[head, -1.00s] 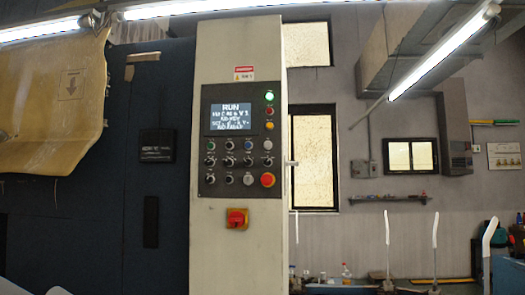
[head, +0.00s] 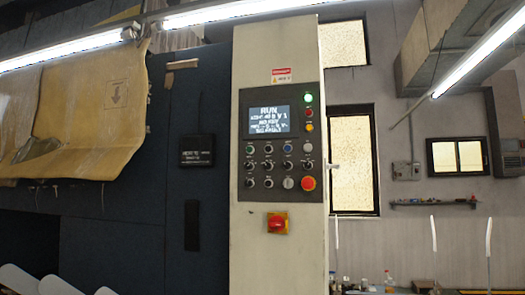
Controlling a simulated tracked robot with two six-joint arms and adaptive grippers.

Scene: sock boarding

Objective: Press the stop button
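A control panel (head: 261,161) is set in a pale upright cabinet (head: 278,250) near the middle of the head view. Its screen (head: 270,121) reads RUN. A green lamp (head: 308,98) is lit above a red one and an amber one. Rows of small buttons and knobs sit below the screen. A large red mushroom button (head: 308,184) is at the panel's lower right. A red rotary switch on a yellow plate (head: 277,223) is below the panel. The button labels are too small to read. Neither gripper is in view.
A dark blue machine housing (head: 130,220) with a black box (head: 197,151) stands left of the cabinet. A yellowed sheet (head: 75,110) hangs at upper left. White sock boards (head: 50,283) show at lower left. A shelf (head: 433,203) and cluttered bench are at right.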

